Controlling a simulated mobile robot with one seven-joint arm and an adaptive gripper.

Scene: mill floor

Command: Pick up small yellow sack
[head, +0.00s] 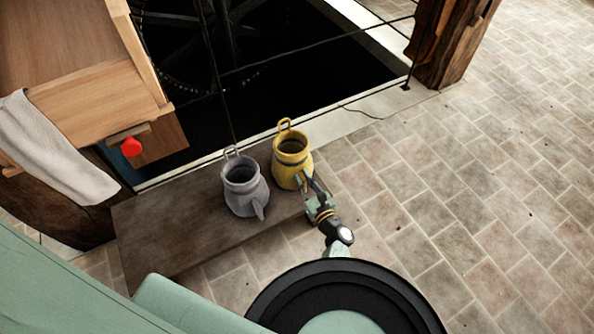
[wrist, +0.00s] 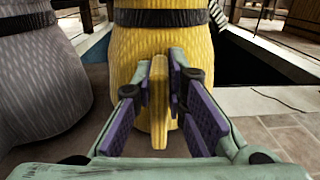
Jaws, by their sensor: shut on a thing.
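The small yellow sack (head: 290,162) stands upright on the right end of a dark wooden bench, with a dark band round its neck and a loop on top. In the wrist view the yellow sack (wrist: 190,62) fills the middle, its top cut off. My gripper (head: 302,182) reaches it from the front right in the head view. In the wrist view my gripper (wrist: 165,105) has its purple pads closed about a yellow tab that sticks out from the sack's front. The sack's base is partly hidden behind the pads.
A grey sack (head: 242,188) stands close on the left of the yellow one, on the same bench (head: 170,225). Behind is a dark pit (head: 300,65) with a railing. A wooden cabinet (head: 75,60) with a cloth is at left. Tiled floor (head: 470,190) lies open at right.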

